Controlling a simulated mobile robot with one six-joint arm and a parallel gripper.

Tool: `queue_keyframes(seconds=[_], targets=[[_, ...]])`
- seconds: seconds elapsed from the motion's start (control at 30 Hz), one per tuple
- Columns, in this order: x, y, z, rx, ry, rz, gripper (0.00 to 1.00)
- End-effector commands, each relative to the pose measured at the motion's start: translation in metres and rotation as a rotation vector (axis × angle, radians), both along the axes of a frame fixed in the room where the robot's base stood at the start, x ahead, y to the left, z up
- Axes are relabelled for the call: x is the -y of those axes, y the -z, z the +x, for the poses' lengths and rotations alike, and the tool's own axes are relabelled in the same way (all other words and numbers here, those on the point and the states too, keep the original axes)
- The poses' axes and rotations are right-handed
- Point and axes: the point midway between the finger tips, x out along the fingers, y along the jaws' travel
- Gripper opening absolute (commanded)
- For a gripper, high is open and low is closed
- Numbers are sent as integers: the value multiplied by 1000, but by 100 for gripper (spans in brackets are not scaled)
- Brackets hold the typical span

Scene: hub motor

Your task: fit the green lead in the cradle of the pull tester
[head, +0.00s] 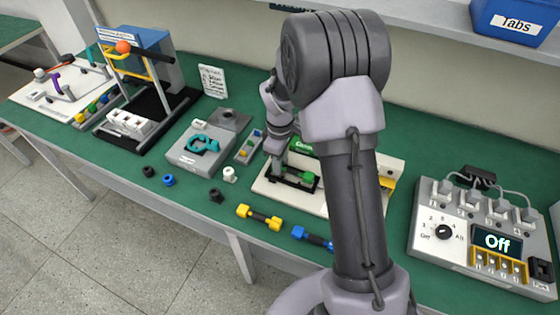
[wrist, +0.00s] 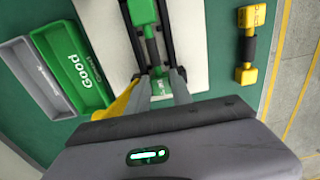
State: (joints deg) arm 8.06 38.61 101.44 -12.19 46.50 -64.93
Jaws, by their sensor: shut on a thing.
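The green lead (wrist: 152,45) has green blocks at both ends and a dark middle. It lies lengthwise between the two black rails of the pull tester's cradle (wrist: 170,32) in the wrist view. My gripper (wrist: 159,82) is shut on its near green end. I cannot tell whether the lead rests fully down in the cradle. In the head view, the green lead (head: 308,177) shows at the black cradle on the white pull tester board (head: 268,193), with my gripper (head: 281,166) at its left end. My arm hides much of the tester.
A green "Good" bin (wrist: 72,62) and a grey bin (wrist: 35,72) stand beside the tester. A yellow lead (head: 260,216) and a blue lead (head: 312,238) lie in front. A control box reading "Off" (head: 482,232) stands right. Small coloured parts lie left.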

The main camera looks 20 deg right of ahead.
Motion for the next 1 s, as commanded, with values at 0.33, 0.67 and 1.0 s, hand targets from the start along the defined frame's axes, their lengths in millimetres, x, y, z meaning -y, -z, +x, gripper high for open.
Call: queue_keyframes(seconds=[0.33,0.67,1.0], targets=[[0,6,0,0,0,0,0],[0,13,0,-1,0,1,0],[0,16,0,0,0,0,52]])
